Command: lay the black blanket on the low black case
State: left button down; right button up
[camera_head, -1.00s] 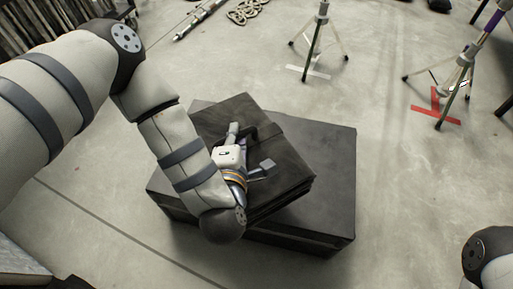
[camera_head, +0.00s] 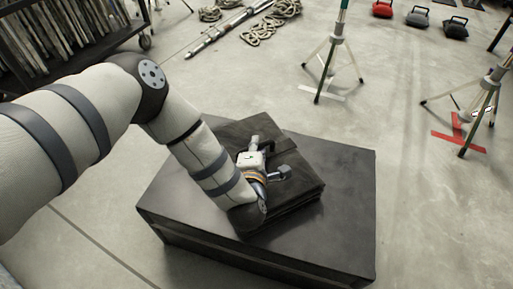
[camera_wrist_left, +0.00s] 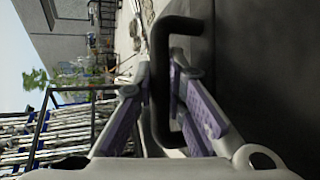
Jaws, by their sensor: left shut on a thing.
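The black blanket (camera_head: 306,178), a flat folded bundle with a strap and handle, is over the top of the low black case (camera_head: 345,205) in the head view. It covers the case's back middle part, turned at an angle to it. Whether its underside touches the case I cannot tell. My left gripper (camera_head: 270,157) is above the blanket and shut on its dark handle. In the left wrist view the handle (camera_wrist_left: 161,85) passes between the purple-padded fingers, with the dark blanket (camera_wrist_left: 265,70) at right. My right gripper is out of view.
Tripod stands (camera_head: 335,60) and (camera_head: 485,105) are on the floor beyond the case. A rack (camera_head: 70,40) stands at back left, with coiled rope (camera_head: 272,25) near the top. The concrete floor around the case is clear.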

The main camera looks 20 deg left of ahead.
pick_arm(q)
jog(key=c, duration=1.6)
grip_release()
jog(key=shift+c, duration=0.2)
jog(key=shift+r, duration=0.1)
jog(key=p+v, duration=0.4)
jog(key=v, duration=0.7)
jog(key=shift+r, duration=0.1)
jog(key=shift+s+d, duration=0.2)
jog(key=shift+s, duration=0.3)
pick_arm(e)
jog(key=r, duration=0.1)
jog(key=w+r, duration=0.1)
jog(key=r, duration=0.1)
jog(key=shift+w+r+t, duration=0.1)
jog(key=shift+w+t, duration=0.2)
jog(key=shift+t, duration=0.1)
pick_arm(q)
jog(key=shift+a, duration=0.1)
